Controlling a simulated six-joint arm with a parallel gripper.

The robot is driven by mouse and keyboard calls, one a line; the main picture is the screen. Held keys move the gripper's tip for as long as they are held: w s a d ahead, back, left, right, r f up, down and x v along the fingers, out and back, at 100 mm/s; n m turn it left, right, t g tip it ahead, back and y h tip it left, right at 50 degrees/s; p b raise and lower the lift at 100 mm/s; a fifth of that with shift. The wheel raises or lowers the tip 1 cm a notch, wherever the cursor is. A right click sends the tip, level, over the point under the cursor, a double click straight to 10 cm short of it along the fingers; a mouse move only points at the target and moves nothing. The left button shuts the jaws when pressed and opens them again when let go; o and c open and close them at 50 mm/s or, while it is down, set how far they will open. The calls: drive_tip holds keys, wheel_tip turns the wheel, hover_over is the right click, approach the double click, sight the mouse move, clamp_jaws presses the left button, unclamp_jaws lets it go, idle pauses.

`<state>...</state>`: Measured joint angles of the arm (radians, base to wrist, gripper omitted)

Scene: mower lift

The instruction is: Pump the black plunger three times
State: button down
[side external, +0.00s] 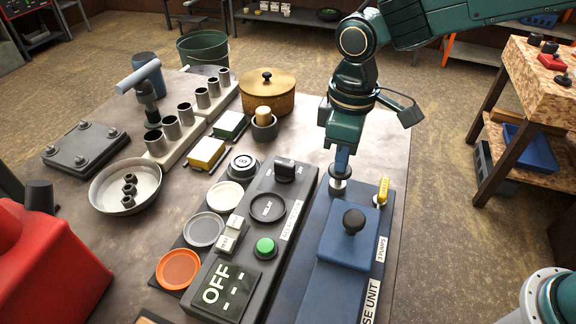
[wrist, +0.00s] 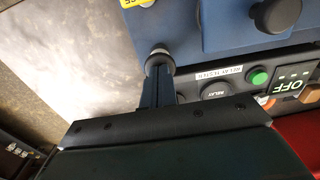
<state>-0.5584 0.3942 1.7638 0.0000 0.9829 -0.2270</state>
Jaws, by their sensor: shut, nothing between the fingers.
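My gripper (side external: 341,160) points straight down with its fingers together and empty. Its tips are at the top of a small knob (side external: 340,171) on a short stem, at the far end of the blue unit (side external: 335,278). Which knob is the plunger is not clear.
A yellow tag or lever (side external: 383,190) sits right of the gripper. A grey panel with a green button (side external: 265,247), a black dial (side external: 285,170) and an OFF display (side external: 222,288) lies left. Bare table lies beyond the blue unit.

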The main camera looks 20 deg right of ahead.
drive_tip(key=shift+f, duration=0.9)
drive_tip(key=shift+r, duration=2.85)
wheel_tip(320, 180, up, 5)
drive_tip(key=shift+f, duration=0.2)
drive_tip(key=shift+f, duration=0.1)
drive_tip(key=shift+f, duration=3.2)
